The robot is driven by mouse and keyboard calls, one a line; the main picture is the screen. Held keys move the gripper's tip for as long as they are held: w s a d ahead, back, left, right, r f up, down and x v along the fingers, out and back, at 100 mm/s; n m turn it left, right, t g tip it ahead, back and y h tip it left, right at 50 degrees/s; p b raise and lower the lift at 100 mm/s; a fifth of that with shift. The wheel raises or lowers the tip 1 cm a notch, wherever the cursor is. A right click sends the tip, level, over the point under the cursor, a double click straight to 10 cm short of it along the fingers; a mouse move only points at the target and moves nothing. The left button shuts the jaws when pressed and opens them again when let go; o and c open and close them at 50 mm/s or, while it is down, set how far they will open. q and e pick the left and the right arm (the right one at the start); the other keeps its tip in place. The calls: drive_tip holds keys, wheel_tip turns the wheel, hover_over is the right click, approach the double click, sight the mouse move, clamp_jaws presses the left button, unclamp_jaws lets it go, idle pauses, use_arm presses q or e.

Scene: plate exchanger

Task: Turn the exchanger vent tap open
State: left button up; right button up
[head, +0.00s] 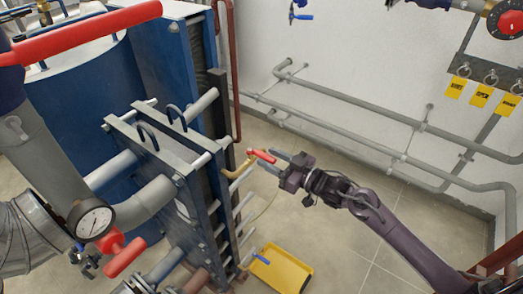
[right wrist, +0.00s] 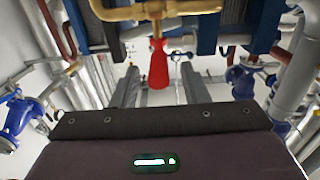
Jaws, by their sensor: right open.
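The vent tap (head: 237,170) is a brass fitting with a red lever handle (head: 262,156), on the right side of the blue plate exchanger (head: 160,60). My right gripper (head: 270,160) is at this handle, reaching in from the right, with its fingers apart. In the right wrist view the red handle (right wrist: 158,65) hangs down from the brass pipe (right wrist: 170,10). It appears between my two open fingers, with a gap on each side; no contact shows. My left gripper is not in view.
A yellow tray (head: 285,272) lies on the floor below the tap. Grey pipes (head: 370,110) run along the back wall. A gauge (head: 95,222) and larger red-handled valves (head: 125,257) are at the left. Yellow tags (head: 480,97) hang at upper right.

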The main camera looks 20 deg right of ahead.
sight(262, 153)
drive_tip(key=shift+x, duration=1.9)
clamp_jaws()
